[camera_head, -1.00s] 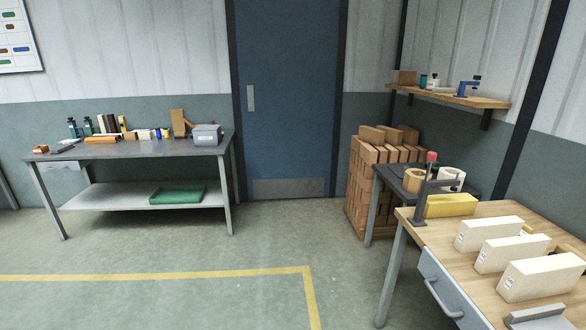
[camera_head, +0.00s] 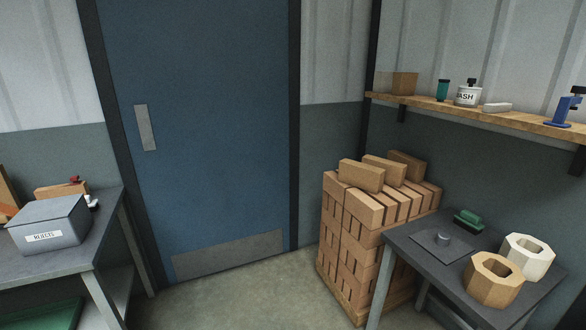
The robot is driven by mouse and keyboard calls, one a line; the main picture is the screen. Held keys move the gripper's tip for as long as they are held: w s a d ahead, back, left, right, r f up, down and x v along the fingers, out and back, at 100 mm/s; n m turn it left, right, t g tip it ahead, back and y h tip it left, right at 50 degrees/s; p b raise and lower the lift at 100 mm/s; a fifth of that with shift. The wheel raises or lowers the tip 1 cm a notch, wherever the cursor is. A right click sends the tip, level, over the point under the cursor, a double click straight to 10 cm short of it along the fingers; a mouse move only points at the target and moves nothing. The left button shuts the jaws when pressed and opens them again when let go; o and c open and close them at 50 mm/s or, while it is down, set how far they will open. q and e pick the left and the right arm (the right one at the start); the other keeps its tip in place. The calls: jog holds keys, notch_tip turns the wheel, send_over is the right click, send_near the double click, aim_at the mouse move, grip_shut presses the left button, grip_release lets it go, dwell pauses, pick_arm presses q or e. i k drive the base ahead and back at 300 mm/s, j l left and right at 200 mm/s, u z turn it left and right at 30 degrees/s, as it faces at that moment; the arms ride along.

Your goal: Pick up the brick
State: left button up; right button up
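Many tan bricks form a stack (camera_head: 350,235) on a wooden pallet in the corner, right of the blue door. A few loose bricks lie on top, one at the front left (camera_head: 361,175), one behind it (camera_head: 384,170) and one at the back right (camera_head: 406,166). A single brick-like block (camera_head: 404,83) sits on the wall shelf. Which brick the task means, I cannot tell. Neither of my grippers is in view.
A dark table (camera_head: 400,240) right of the stack holds a tan ring block (camera_head: 492,281), a white ring block (camera_head: 527,257) and a green-handled tool (camera_head: 468,219). A grey box labelled REJECTS (camera_head: 48,226) stands on the left bench. Floor before the door (camera_head: 215,90) is clear.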

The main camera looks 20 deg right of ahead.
aim_at(369, 178)
jog(key=i+z, duration=0.45)
jog(key=i+j+z, duration=0.2)
jog(key=i+z, duration=0.25)
jog(key=i, duration=0.15)
jog(key=i+j+z, duration=0.45)
jog(key=i+l, duration=0.05)
